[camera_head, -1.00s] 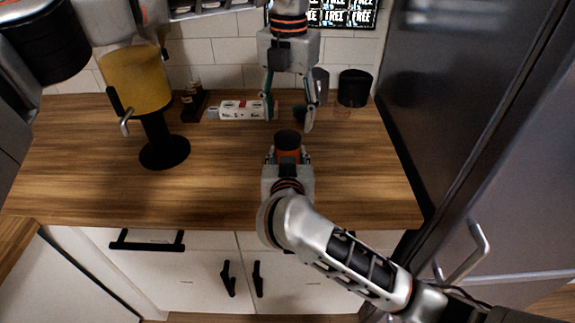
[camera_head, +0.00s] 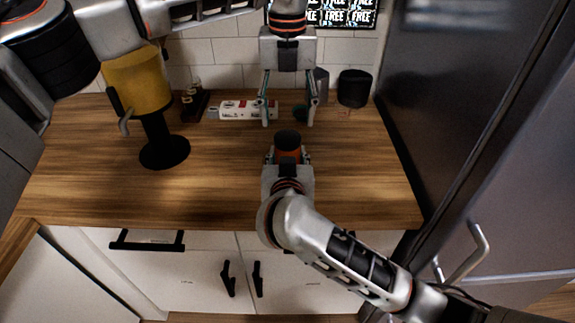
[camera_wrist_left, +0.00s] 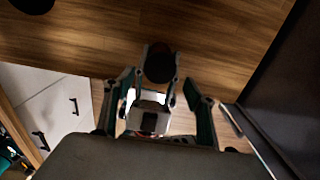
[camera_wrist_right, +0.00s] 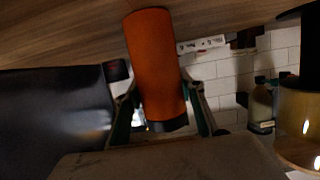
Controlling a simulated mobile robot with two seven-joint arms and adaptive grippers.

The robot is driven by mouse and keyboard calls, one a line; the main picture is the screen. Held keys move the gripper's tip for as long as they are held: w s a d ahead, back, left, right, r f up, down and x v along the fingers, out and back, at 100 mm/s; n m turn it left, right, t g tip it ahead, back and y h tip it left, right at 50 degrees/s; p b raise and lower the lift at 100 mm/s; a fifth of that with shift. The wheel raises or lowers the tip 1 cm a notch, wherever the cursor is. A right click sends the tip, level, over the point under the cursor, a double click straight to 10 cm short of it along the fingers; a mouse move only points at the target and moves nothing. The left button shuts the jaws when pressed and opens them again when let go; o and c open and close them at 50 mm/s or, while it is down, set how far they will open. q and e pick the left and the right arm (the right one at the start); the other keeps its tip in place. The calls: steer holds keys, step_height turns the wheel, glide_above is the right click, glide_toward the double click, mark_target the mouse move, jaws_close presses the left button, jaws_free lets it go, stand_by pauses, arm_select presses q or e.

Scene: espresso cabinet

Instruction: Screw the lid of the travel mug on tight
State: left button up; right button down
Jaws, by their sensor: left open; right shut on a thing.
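The travel mug (camera_head: 288,155) is an orange cylinder standing upright, with a dark lid (camera_head: 288,137) on its top. My right gripper (camera_head: 288,160) is shut around the mug's body from the front. In the right wrist view, the orange body (camera_wrist_right: 156,65) is between my fingers, with the dark lid (camera_wrist_right: 168,125) at its end. My left gripper (camera_head: 288,120) points down above the mug, open and empty, its fingers apart from the lid. In the left wrist view, the lid (camera_wrist_left: 159,66) shows as a dark disc beyond my open fingers. How tight the lid is cannot be told.
A white carton (camera_head: 246,110) lies by the back wall. A dark canister (camera_head: 354,88) stands back right. A yellow hopper on a black stand (camera_head: 163,150) is at the left. A dark fridge (camera_head: 450,90) bounds the right. The counter (camera_head: 215,175) around the mug is mostly clear.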

mark_target(287, 137)
arm_select(q)
steer(key=shift+f, duration=3)
steer(key=c, duration=1.2)
steer(key=shift+o, duration=0.2)
steer(key=shift+m, duration=0.8)
steer(key=o, duration=1.3)
steer(key=shift+r, duration=0.1)
step_height(287, 137, up, 12)
